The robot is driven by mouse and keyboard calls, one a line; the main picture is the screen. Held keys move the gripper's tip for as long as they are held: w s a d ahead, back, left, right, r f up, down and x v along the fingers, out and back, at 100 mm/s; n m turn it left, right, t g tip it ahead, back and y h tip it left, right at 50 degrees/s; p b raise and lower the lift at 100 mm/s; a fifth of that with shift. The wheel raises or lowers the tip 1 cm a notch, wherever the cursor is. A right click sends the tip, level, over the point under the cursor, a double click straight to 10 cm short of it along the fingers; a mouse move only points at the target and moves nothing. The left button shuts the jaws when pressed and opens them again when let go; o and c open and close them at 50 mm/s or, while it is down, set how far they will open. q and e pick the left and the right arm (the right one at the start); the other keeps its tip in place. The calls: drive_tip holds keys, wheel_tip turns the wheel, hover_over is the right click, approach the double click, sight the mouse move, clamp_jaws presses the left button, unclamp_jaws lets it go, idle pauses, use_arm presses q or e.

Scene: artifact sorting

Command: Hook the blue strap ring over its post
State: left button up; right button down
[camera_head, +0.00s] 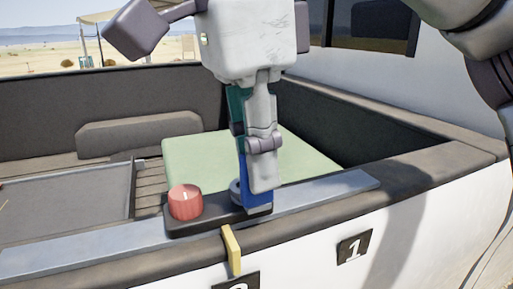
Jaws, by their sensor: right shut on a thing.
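My right gripper (256,188) points straight down over the side rail of the truck bed. Its jaws are shut on the blue strap ring (258,172), of which only blue parts show beside and below the fingers. A round grey piece (236,187), possibly the post, shows just left of the fingertips at the dark base plate (208,220). The fingers hide most of this spot, so I cannot tell whether the ring is around the post or beside it. My left gripper is not in view.
A red ribbed knob (185,203) stands on the plate's left end, close to my gripper. A yellow tab (232,250) hangs over the rail's outer edge. A green box top (190,153) lies behind in the bed. A grey tray (70,200) is at left.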

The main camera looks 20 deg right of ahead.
drive_tip(key=c, duration=1.1)
unclamp_jaws()
drive_tip(key=shift+s, duration=0.1)
drive_tip(key=shift+r, duration=0.15)
drive_tip(key=r, duration=0.4)
drive_tip(key=a+r, duration=0.1)
drive_tip(key=r, duration=0.1)
drive_tip(key=shift+s+r, duration=0.15)
drive_tip(key=shift+r, duration=0.45)
